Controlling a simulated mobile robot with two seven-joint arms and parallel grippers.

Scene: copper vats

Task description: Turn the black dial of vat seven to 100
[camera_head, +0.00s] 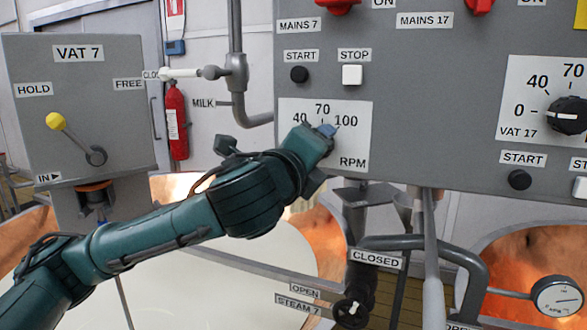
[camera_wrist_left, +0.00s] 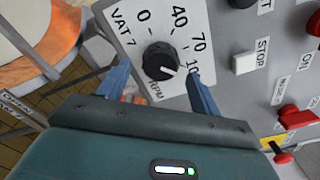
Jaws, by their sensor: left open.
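The panel of vat seven (camera_head: 350,160) carries a white dial plate marked 40, 70, 100 and RPM in the head view. My left gripper (camera_head: 326,133) is in front of this plate and hides the dial there. In the left wrist view the black dial (camera_wrist_left: 158,60) sits on the plate labelled VAT 7 (camera_wrist_left: 128,38). Its white pointer mark points toward the 100 label, which a finger partly covers. My left gripper (camera_wrist_left: 157,70) is open, with one blue finger on each side of the dial. I cannot tell whether the fingers touch it. My right gripper is not in view.
Above the plate are the black START button (camera_head: 299,74) and the white STOP button (camera_head: 352,75). The VAT 17 dial (camera_head: 567,116) is to the right. The VAT 7 box with a yellow-knobbed lever (camera_head: 55,121) stands left. Pipes and a STEAM 7 valve (camera_head: 350,313) are below.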

